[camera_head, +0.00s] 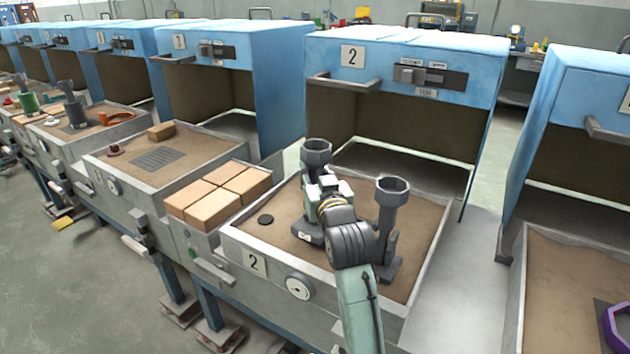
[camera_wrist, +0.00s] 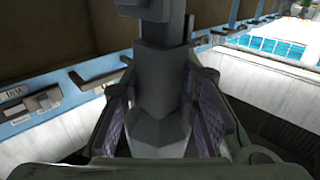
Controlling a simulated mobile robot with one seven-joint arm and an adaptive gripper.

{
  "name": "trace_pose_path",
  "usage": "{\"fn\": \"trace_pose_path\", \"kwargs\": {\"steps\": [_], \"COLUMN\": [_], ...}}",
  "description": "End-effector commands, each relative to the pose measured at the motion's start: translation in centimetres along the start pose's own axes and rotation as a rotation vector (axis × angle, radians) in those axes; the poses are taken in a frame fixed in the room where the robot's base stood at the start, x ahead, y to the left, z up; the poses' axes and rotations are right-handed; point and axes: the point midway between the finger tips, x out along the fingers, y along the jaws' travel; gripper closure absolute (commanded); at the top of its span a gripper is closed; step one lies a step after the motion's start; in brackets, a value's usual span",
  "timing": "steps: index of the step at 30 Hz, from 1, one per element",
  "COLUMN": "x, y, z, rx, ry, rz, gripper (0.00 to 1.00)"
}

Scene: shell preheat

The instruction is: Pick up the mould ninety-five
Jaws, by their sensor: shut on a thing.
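Two dark grey upright pieces, each with a cup-shaped top on a column and a foot, stand in the sand tray marked 2 in the head view. My gripper (camera_head: 322,188) is at the left piece (camera_head: 316,153) and partly covers its column. The right piece (camera_head: 391,192) stands free beside my arm. In the wrist view my gripper (camera_wrist: 160,112) is shut on the left piece's grey column (camera_wrist: 162,70), with a finger pad on each side. I cannot read ninety-five on either piece. The left piece's foot appears at or very near the sand.
A blue hood (camera_head: 405,60) with a handle stands behind. Tan blocks (camera_head: 205,196) fill the shelf at left. Another tray with a purple ring (camera_head: 615,328) is at right.

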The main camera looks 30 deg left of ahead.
Motion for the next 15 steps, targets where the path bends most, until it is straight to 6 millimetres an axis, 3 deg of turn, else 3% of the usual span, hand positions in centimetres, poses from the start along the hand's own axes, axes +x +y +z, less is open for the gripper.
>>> {"fn": "trace_pose_path", "kwargs": {"steps": [15], "x": [-5.7], "y": [-2.0], "z": [-0.4], "rx": [0.0], "ry": [0.002], "rz": [-0.001], "gripper": [1.0]}}
